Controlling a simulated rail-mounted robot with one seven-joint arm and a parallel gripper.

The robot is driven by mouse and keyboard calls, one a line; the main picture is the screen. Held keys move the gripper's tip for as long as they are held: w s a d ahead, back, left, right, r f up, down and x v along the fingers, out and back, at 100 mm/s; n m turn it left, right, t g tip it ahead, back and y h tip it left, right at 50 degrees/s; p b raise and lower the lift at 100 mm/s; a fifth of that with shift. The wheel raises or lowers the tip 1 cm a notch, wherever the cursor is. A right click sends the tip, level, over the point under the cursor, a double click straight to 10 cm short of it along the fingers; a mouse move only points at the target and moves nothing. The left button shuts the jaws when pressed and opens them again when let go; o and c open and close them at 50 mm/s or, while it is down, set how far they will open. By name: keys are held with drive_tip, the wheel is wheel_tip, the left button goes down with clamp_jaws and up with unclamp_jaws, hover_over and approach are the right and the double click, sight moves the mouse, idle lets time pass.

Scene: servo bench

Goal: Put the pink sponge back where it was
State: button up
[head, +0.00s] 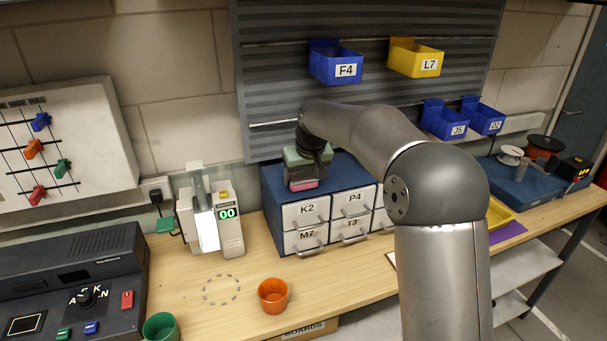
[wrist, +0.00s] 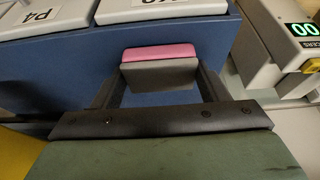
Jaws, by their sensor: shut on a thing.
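The pink sponge (head: 303,185) is held at the lower end of my gripper (head: 302,180), at the front part of the blue drawer cabinet's top (head: 270,183). In the wrist view the sponge (wrist: 160,52) shows as a pink strip with a grey face nearer the camera. My gripper (wrist: 160,85) has one finger on each side of it and is shut on it. Blue cabinet surface shows behind the sponge. I cannot tell whether the sponge touches the cabinet top.
White drawers marked K2 (head: 306,211) and P4 (head: 355,198) are below. A dispenser (head: 230,225) reading 00 stands left. A dashed ring (head: 221,290) on the bench is empty, beside an orange cup (head: 273,295). Blue bin F4 (head: 335,66) hangs above.

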drive_tip(key=shift+f, duration=0.15)
drive_tip(key=o, duration=0.9)
drive_tip(key=b+v, duration=0.2)
drive_tip(key=v, duration=1)
drive_tip(key=s+d+f+m+g, duration=0.1)
drive_tip(key=s+d+f, duration=0.4)
drive_tip(key=s, duration=0.7)
drive_tip(key=s+d+f+m+g+h, duration=0.1)
drive_tip(key=s+d+f, duration=0.5)
drive_tip(key=s, duration=0.6)
drive_tip(key=s+d+f+m+g, duration=0.1)
drive_tip(key=s+d+f, duration=0.5)
drive_tip(key=s, duration=0.6)
drive_tip(key=shift+s+f+m+h, duration=0.2)
drive_tip(key=shift+f+m, duration=0.2)
drive_tip(key=shift+f, duration=0.05)
drive_tip(key=shift+s+f+m+h, duration=0.2)
drive_tip(key=shift+f+m, duration=0.2)
drive_tip(key=shift+f, duration=0.1)
